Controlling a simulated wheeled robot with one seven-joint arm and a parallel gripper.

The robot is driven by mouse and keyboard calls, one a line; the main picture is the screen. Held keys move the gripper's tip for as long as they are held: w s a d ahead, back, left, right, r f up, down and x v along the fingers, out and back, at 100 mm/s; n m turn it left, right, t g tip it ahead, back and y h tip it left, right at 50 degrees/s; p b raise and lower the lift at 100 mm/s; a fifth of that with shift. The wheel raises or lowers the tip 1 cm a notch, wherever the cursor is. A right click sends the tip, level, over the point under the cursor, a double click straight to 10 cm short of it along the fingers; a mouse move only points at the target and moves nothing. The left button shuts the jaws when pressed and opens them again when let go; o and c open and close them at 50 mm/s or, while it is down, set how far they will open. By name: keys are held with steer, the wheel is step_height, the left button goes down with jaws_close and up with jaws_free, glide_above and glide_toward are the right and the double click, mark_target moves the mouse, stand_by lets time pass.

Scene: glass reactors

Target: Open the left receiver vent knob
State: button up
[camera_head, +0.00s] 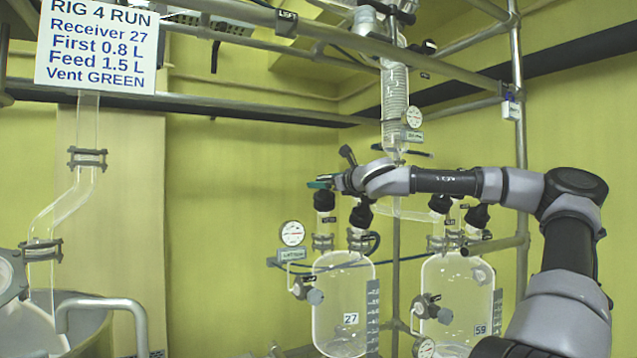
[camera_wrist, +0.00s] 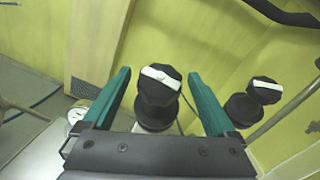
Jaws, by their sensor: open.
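The left receiver (camera_head: 338,292) is a clear glass vessel labelled 27. Two black knobs stand on its top: a left one (camera_head: 324,201) and a right one (camera_head: 362,215). My gripper (camera_head: 318,184) is just above the left knob in the head view. In the wrist view, the green fingers of my gripper (camera_wrist: 158,80) are open, one on each side of a black knob (camera_wrist: 157,108) with a white bar across its top. No contact with the knob is visible. A second black knob with a white bar (camera_wrist: 262,90) lies outside the right finger.
A right receiver (camera_head: 455,290) labelled 59, with black knobs (camera_head: 440,204) on top, stands beside the left one. A gauge (camera_head: 292,233) is left of the left receiver. Metal rails (camera_head: 420,65) and a glass condenser (camera_head: 395,95) are above. A sign (camera_head: 96,45) reads "Vent GREEN".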

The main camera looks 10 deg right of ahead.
steer(key=shift+x, duration=1.7)
steer(key=c, duration=1.4)
steer(key=shift+n+g+y, duration=0.3)
